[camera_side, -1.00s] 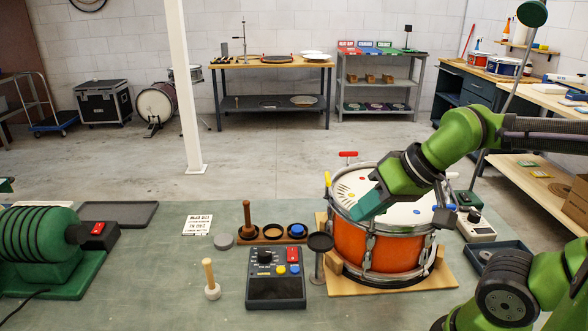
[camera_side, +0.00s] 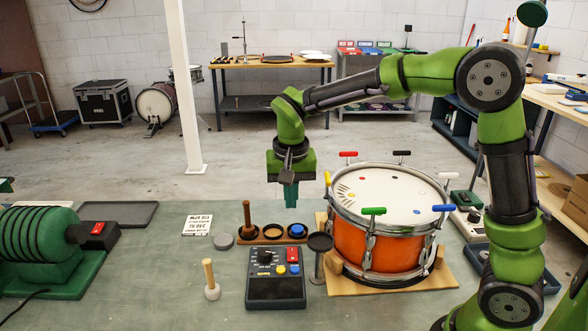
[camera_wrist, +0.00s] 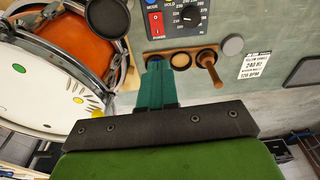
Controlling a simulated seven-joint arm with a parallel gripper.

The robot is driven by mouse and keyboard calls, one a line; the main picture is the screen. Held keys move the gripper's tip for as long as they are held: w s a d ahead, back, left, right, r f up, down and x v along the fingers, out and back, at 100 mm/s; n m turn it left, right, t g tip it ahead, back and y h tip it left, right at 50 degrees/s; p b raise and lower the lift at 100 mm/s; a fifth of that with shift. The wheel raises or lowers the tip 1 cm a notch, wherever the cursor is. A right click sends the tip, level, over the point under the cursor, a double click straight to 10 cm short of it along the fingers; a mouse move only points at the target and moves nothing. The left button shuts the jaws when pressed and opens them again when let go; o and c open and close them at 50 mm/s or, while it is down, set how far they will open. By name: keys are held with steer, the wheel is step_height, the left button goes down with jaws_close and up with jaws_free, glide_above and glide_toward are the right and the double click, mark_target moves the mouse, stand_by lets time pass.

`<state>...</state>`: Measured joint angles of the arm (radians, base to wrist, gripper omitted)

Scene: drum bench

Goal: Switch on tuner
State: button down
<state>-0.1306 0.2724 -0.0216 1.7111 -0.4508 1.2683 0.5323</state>
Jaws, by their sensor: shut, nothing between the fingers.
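The tuner (camera_side: 276,293) is a dark box on the bench, left of the drum, with a black dial, a blue and a yellow button and a red switch (camera_side: 293,254). In the wrist view the tuner (camera_wrist: 176,17) is at the top, partly out of frame, and its red switch (camera_wrist: 156,24) is marked "POWER". I cannot tell its on or off state. My gripper (camera_side: 290,204) is shut and empty, pointing down above the bench near the wooden tray behind the tuner. In the wrist view my gripper (camera_wrist: 157,66) shows just below the switch, apart from it.
The wooden tray (camera_side: 272,239) holds an upright handle (camera_side: 247,215) and a blue piece (camera_side: 297,230). A dark round-topped stand (camera_side: 320,242) is right of the tuner, beside the drum (camera_side: 380,245). A wooden-handled piece (camera_side: 211,280) stands left. The printed card (camera_side: 197,225) lies flat.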

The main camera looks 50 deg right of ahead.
steer(key=shift+s+r+m, duration=0.1)
steer(key=shift+r+m, duration=0.05)
steer(key=shift+m, duration=0.15)
glide_toward(292, 248)
steer(key=f, duration=0.6)
steer(key=shift+w+d+f, duration=0.3)
steer(key=shift+w+f, duration=0.05)
steer(key=shift+f, duration=0.05)
steer(key=shift+f, duration=0.25)
